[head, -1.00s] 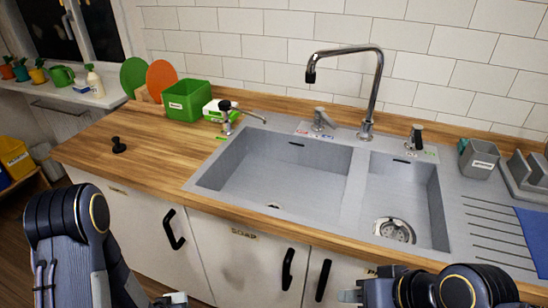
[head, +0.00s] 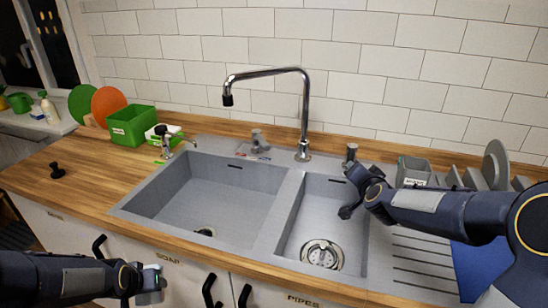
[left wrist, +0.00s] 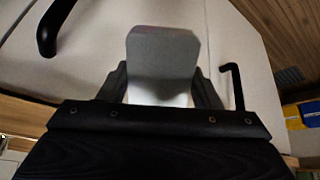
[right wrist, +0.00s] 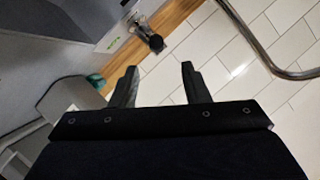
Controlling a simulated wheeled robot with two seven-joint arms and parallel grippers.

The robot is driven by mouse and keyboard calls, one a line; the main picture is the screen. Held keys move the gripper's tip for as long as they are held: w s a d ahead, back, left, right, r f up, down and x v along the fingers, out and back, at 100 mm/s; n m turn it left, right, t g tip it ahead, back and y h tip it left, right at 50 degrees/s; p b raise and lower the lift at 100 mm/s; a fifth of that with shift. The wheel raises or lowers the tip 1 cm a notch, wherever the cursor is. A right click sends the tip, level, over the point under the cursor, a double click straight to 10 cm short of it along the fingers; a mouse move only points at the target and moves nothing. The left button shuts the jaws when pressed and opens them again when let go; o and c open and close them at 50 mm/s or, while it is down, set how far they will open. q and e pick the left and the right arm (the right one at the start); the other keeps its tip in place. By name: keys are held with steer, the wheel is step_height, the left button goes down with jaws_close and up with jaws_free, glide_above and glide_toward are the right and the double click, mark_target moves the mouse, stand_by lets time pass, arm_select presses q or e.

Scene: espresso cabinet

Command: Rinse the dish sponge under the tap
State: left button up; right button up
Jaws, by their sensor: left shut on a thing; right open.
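My left gripper (head: 150,285) is low in front of the cabinet doors, shut on the dish sponge (head: 153,269). In the left wrist view the sponge (left wrist: 163,52) is a pale grey block between the fingers. The chrome tap (head: 305,110) arches up behind the double sink (head: 270,225), its spout end over the left side; no water shows. My right gripper (head: 350,208) is open and empty above the small right basin. It is in front of and below the right lever (head: 350,153). In the right wrist view the lever (right wrist: 155,42) lies beyond the fingers, apart from them.
A second lever (head: 258,141) stands left of the tap. A green bin (head: 133,125) and a soap dispenser (head: 163,140) stand at the back left. A grey caddy (head: 413,170) and dish rack (head: 492,170) are behind my right arm. The left counter is mostly clear.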

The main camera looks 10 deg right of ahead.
mark_target(351, 158)
arm_select(q)
steer(key=shift+r, duration=0.4)
steer(key=shift+r+p, duration=0.9)
steer(key=shift+p, duration=0.15)
arm_select(e)
steer(key=x, duration=1.2)
steer(key=shift+w+d+f, duration=0.1)
steer(key=shift+w+d, duration=0.15)
steer(key=shift+d, duration=0.25)
jaws_close()
arm_select(q)
steer(key=shift+f, duration=0.1)
